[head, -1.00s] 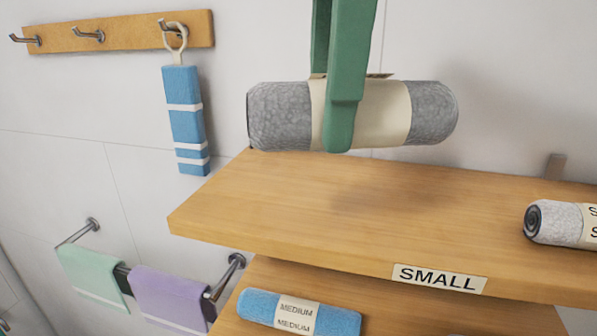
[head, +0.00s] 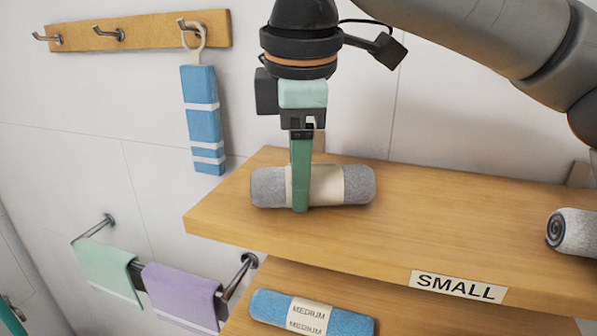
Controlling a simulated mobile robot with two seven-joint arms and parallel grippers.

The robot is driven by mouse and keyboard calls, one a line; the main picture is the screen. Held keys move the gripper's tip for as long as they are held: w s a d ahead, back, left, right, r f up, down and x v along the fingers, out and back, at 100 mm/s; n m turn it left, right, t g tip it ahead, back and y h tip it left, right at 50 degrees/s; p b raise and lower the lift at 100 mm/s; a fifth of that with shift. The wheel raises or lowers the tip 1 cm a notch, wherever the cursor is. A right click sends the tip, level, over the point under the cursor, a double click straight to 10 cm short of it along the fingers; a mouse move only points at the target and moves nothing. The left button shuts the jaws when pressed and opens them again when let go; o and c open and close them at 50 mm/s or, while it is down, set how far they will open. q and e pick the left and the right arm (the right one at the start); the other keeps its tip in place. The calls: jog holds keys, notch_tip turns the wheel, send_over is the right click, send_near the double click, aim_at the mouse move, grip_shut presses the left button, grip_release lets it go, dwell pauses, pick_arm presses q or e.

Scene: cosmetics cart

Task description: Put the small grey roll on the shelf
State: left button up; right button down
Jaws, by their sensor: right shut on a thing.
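The small grey roll (head: 353,186) with a cream paper band lies level at the upper wooden shelf (head: 445,225), near its left end. It appears to rest on the board. The shelf's front edge carries a SMALL label (head: 458,287). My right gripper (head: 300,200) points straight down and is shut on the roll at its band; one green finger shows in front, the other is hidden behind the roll. At the lower left edge a green tip (head: 14,312) shows, which seems to be part of my left gripper; its jaws cannot be made out.
Another grey roll (head: 573,232) lies on the same shelf at the right edge. A blue roll (head: 312,315) marked MEDIUM lies on the shelf below. Towels hang on a wall rail (head: 250,262), and a blue striped towel (head: 204,120) hangs from a hook. The shelf between the grey rolls is clear.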

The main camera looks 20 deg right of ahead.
jog(key=shift+f, duration=0.2)
jog(key=shift+s+f, duration=0.1)
jog(key=shift+f, duration=0.05)
jog(key=shift+c, duration=1.1)
grip_release()
jog(key=v, duration=1.2)
jog(key=shift+r, duration=0.25)
jog(key=shift+a, duration=0.1)
